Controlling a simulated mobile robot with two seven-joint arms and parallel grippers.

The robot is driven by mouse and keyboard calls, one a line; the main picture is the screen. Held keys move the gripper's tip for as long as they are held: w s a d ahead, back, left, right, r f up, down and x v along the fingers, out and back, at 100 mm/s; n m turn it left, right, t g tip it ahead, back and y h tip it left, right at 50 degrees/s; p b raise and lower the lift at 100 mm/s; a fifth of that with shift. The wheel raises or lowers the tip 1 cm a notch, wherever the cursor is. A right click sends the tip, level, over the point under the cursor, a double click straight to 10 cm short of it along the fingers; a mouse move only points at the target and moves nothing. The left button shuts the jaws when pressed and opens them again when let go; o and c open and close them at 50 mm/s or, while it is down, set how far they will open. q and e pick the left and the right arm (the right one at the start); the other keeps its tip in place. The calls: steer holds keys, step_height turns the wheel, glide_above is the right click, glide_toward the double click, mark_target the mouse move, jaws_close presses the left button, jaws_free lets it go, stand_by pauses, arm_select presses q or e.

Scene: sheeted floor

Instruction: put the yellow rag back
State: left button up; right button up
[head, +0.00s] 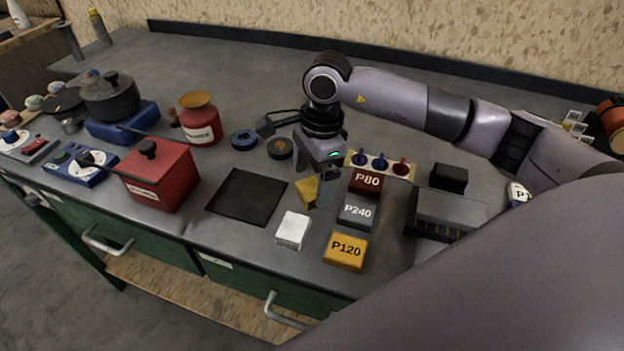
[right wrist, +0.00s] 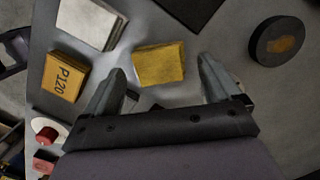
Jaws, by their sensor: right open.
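The yellow rag (head: 306,191) is a small folded yellow pad on the grey worktop, left of the sanding blocks. My right gripper (head: 318,188) points down over it and partly hides it in the head view. In the right wrist view the rag (right wrist: 160,65) lies between and slightly ahead of the two spread fingertips of my right gripper (right wrist: 162,72), with a gap on each side. The right gripper is open and empty. My left gripper is not in view.
A folded white cloth (head: 293,230) lies in front of the rag, and a black mat (head: 248,196) to its left. Blocks marked P80 (head: 366,182), P240 (head: 357,212) and P120 (head: 345,252) stand right. A red lidded box (head: 160,178) stands farther left. The rear worktop is clear.

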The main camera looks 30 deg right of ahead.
step_height(320, 180, up, 11)
steer(key=d+b, duration=0.1)
steer(key=shift+f, duration=0.2)
steer(key=shift+d, duration=0.1)
stand_by(0.4)
